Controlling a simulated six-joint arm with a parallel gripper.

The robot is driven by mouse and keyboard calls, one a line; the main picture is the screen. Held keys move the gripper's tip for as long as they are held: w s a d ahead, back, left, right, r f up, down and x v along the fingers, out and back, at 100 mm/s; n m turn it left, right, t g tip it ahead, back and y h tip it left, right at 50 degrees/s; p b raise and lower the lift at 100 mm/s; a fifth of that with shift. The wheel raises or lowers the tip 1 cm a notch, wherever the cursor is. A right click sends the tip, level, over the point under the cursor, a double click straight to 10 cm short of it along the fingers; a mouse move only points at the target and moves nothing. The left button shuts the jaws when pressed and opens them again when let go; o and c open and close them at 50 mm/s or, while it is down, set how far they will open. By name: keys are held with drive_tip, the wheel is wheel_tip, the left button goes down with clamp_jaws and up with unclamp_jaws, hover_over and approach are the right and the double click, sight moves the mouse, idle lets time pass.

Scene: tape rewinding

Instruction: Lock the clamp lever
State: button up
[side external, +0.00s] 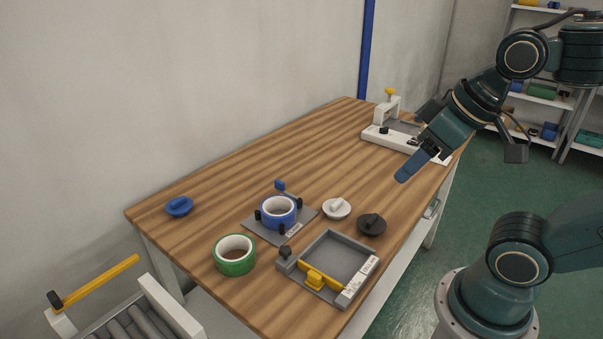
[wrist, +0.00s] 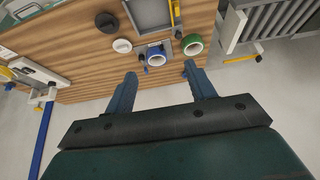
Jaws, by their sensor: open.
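I cannot tell for certain which part is the clamp lever. A grey square tray (side external: 338,258) at the table's front carries a yellow bar (side external: 318,280) along its near edge and a dark knob at its left corner. The yellow bar also shows at the top of the wrist view (wrist: 172,12). A white device (side external: 378,137) with a yellow-topped post (side external: 391,93) stands at the table's far end. My gripper (side external: 412,167) is open and empty, above the table's right side, apart from these things. In the wrist view its two fingers are spread (wrist: 160,72).
A blue tape roll (side external: 278,212) sits on a grey plate with posts. A green roll (side external: 234,256), a blue disc (side external: 179,207), a white knob (side external: 337,208) and a black knob (side external: 371,224) lie on the table (side external: 230,180). The table's back left is clear; a wall runs behind.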

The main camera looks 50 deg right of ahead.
drive_tip(key=shift+w+d+r, duration=0.15)
drive_tip(key=shift+w+r, duration=0.2)
drive_tip(key=shift+w, duration=0.25)
drive_tip(key=c, duration=0.7)
drive_tip(key=w+r+m, duration=0.1)
drive_tip(key=w, duration=0.2)
drive_tip(key=w+d+r+m, duration=0.1)
drive_tip(key=w+m, duration=0.1)
drive_tip(key=w, duration=0.2)
drive_tip(key=w+d+r+m+g+h, duration=0.1)
drive_tip(key=w, duration=0.2)
drive_tip(key=shift+w+d+r, duration=0.1)
drive_tip(key=shift+w+d, duration=0.15)
clamp_jaws()
drive_tip(key=w+d+f+m+g+h, duration=0.15)
drive_tip(key=w+f+m, duration=0.35)
drive_tip(key=w, duration=0.7)
drive_tip(key=w+d+f+m+g+h, duration=0.15)
drive_tip(key=w+f+m, duration=0.3)
drive_tip(key=w, duration=0.65)
drive_tip(key=w+f+m+g, duration=0.1)
drive_tip(key=w+f+m, duration=0.3)
drive_tip(key=f, duration=0.9)
drive_tip(key=shift+w+d+f+g, duration=0.2)
drive_tip(key=shift+w+d+g, duration=0.15)
drive_tip(key=shift+w, duration=1.25)
